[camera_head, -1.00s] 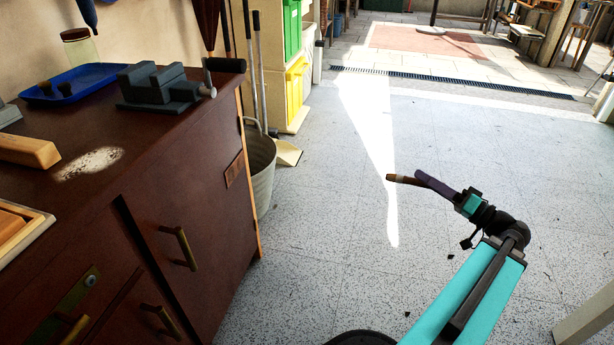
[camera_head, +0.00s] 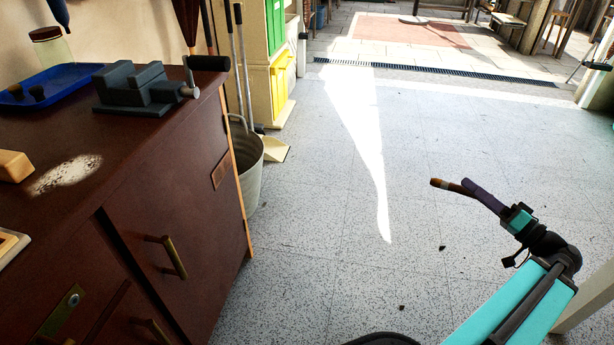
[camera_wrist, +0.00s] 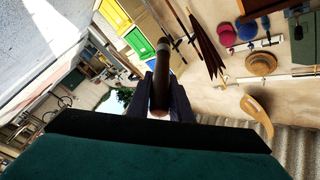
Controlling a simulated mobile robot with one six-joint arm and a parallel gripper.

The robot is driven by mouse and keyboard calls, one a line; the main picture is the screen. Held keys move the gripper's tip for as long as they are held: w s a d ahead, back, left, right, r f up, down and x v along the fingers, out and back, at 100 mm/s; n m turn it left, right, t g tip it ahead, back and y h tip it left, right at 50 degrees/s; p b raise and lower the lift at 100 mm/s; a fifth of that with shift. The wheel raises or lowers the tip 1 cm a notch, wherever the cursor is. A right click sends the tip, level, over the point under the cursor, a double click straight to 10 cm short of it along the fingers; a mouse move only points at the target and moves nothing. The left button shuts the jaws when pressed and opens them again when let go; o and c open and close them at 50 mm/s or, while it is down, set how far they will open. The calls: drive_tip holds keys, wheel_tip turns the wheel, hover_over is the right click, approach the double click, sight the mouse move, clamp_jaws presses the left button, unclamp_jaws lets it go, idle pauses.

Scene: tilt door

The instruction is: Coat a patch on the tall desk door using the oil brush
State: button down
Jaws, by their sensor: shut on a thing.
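The tall desk door (camera_head: 178,215) is a dark reddish-brown panel with a brass bar handle (camera_head: 174,257), on the front of the desk at the left. It looks closed. My gripper (camera_head: 484,197) is at the right in the head view, over the floor and well apart from the door. It is shut on the oil brush (camera_head: 450,186), a thin brown stick with a pale band that points left. In the wrist view the brush (camera_wrist: 161,75) stands up between the dark fingers. Its far tip is small and hard to make out.
The desk top holds a grey vise (camera_head: 140,88), a blue tray (camera_head: 45,84) and a pale dusty patch (camera_head: 65,173). A metal bucket (camera_head: 246,165) with long-handled tools stands beyond the desk's far corner. The floor (camera_head: 320,230) between the desk and my arm is open.

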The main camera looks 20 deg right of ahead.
drive_tip(key=shift+w+a, duration=0.1)
idle(0.4)
drive_tip(key=shift+w+a+r+p, duration=0.15)
drive_tip(key=shift+w+r+p, duration=0.2)
drive_tip(key=shift+r+p, duration=0.2)
drive_tip(key=w+a+r+n+g+y+p, duration=0.1)
drive_tip(key=w+a+r+n+y+p, duration=0.15)
drive_tip(key=w+a+r+p, duration=0.75)
drive_tip(key=w+a+r+n+g+y+p, duration=0.1)
drive_tip(key=w+a+r+g+y+p, duration=0.15)
drive_tip(key=w+a+r+p, duration=0.8)
drive_tip(key=w+a+r+n+g+y+p, duration=0.2)
drive_tip(key=a+r+p, duration=0.9)
drive_tip(key=p, duration=0.6)
drive_tip(key=w+a+r+n+g+y+p, duration=0.2)
drive_tip(key=w+a+r+y+p, duration=0.1)
drive_tip(key=a+r+p, duration=0.9)
wheel_tip(320, 180, up, 2)
drive_tip(key=p, duration=0.4)
drive_tip(key=shift+w+y+p, duration=0.3)
drive_tip(key=shift+w+p, duration=0.05)
drive_tip(key=shift+a+n, duration=0.15)
drive_tip(key=shift+n, duration=0.1)
